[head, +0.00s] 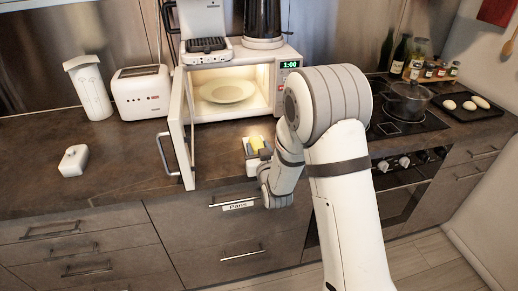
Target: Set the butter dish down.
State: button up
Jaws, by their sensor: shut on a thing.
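The butter dish (249,141) is a small light dish with a yellow block of butter on it. It is in front of the open microwave, near the front edge of the counter. My gripper (256,163) is at the near side of the dish and is shut on it. The wrist covers part of the dish and most of the fingers. I cannot tell whether the dish touches the counter. A small white lid-like piece with a knob (73,159) lies on the counter at the left.
The microwave (288,70) is open, with a plate (228,91) inside; its door (183,130) juts forward, left of the dish. A toaster (141,92) and white jug (88,88) stand left. A pot (407,99) is on the hob at right. Counter left of the door is mostly clear.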

jog(key=o, duration=1.2)
jog(key=shift+r, duration=0.1)
jog(key=p+v, duration=0.3)
jog(key=v, duration=0.6)
jog(key=shift+s+r, duration=0.2)
jog(key=p+v, duration=0.2)
jog(key=p, duration=0.4)
jog(key=shift+s+d+p, duration=0.15)
jog(key=shift+s+p, duration=0.05)
jog(key=shift+p, duration=0.2)
jog(key=shift+f, duration=0.15)
